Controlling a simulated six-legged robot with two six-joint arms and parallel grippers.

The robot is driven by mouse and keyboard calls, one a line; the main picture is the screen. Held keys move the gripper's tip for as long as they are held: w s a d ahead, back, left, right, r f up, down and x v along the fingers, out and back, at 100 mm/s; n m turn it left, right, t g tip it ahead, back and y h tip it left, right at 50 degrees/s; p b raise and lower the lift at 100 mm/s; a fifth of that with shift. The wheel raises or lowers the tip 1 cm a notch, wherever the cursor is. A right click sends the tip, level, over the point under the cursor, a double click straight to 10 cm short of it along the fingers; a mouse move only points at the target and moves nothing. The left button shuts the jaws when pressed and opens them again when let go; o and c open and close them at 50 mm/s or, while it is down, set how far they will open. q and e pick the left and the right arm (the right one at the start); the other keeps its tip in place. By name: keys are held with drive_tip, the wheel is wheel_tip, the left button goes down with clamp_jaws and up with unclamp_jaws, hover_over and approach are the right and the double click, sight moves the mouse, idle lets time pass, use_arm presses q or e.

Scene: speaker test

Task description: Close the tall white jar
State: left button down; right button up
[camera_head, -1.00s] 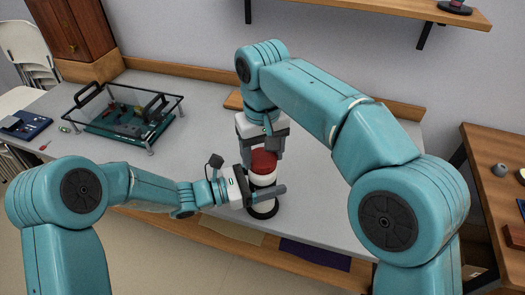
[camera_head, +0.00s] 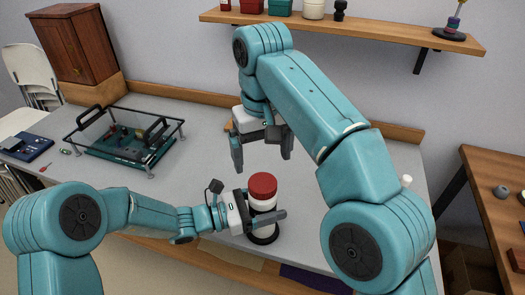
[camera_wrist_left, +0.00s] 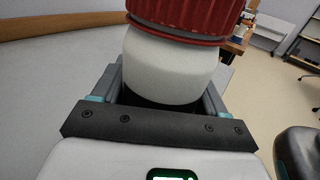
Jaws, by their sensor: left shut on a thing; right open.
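The tall white jar (camera_head: 264,205) stands upright near the front edge of the table, with a ribbed red lid (camera_head: 262,185) on its mouth. Its lower end shows a black band (camera_head: 262,239). My left gripper (camera_head: 264,217) is shut around the jar's middle. In the left wrist view the white jar body (camera_wrist_left: 170,66) sits between my fingers, under the lid (camera_wrist_left: 188,14); I cannot tell how tight the lid is. My right gripper (camera_head: 262,160) is open and empty, above and behind the lid, apart from it.
A framed rack with a green board (camera_head: 125,140) stands at the left on the grey table (camera_head: 190,160). A dark blue device (camera_head: 28,147) lies at the far left. A wall shelf (camera_head: 370,32) with several containers is above. A wooden table (camera_head: 490,165) stands at the right.

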drive_tip(key=shift+r, duration=0.2)
use_arm(q)
unclamp_jaws()
use_arm(e)
drive_tip(key=shift+f, duration=0.1)
use_arm(q)
drive_tip(key=v, duration=1.6)
drive_tip(key=shift+a, duration=0.15)
